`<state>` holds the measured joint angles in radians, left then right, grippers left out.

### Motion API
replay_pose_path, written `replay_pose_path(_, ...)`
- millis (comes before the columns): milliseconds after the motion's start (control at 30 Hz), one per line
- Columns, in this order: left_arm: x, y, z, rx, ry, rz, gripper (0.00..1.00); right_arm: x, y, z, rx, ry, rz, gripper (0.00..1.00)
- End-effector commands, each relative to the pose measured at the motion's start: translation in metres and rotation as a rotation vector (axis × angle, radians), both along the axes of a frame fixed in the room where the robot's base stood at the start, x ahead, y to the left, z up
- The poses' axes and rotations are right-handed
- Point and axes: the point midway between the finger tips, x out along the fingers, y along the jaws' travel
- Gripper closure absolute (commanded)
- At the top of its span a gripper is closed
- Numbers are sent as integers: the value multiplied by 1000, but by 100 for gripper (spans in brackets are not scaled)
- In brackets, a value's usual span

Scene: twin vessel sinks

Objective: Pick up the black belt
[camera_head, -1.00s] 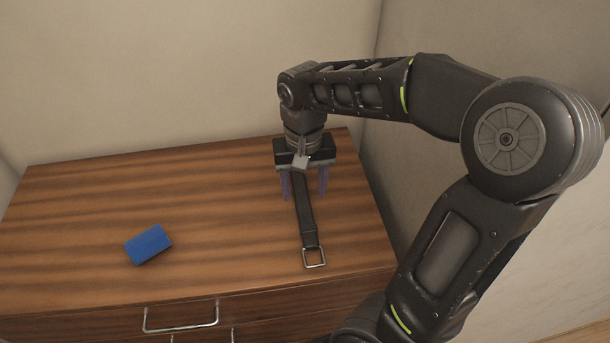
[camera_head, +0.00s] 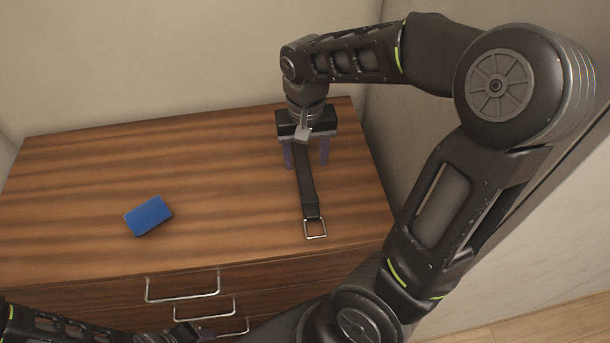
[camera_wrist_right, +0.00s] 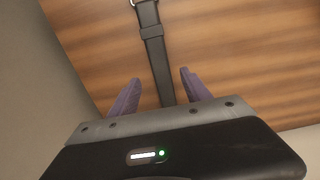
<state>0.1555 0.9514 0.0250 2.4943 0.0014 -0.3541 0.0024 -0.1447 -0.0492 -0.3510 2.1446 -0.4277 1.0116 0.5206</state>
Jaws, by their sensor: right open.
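The black belt (camera_head: 308,190) lies flat and straight on the wooden dresser top, its square metal buckle toward the front edge. My right gripper (camera_head: 306,166) is over the belt's far part, pointing down, with its purple fingers apart on either side of the strap. In the right wrist view the belt (camera_wrist_right: 156,50) runs between the open fingers (camera_wrist_right: 160,76), with a gap on both sides. The belt's far end is hidden by the gripper. My left gripper (camera_head: 196,332) shows only partly at the bottom edge, low before the drawers, far from the belt.
A blue box-like block (camera_head: 148,216) lies on the dresser top (camera_head: 80,190), left of the belt. Drawers with metal handles (camera_head: 183,291) are on the front. Walls stand close behind and to the right. The dresser top between block and belt is clear.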

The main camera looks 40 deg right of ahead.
Motion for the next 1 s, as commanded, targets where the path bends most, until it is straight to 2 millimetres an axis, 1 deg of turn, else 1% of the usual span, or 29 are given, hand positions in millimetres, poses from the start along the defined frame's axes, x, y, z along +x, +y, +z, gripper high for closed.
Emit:
replay_pose_path(167,0,0,1,0,0,0,64,0,0,-4,0,1,0,44)
replay_pose_path(267,0,0,4,1,1,0,64,0,0,-15,0,4,0,44)
replay_pose_path(400,-1,0,6,2,3,0,64,1,1,-37,0,6,0,44)
replay_pose_path(533,-1,0,7,2,3,1,64,1,1,-50,2,2,0,44)
replay_pose_path(1000,-1,0,6,2,3,1,64,2,1,-52,3,-1,-1,44)
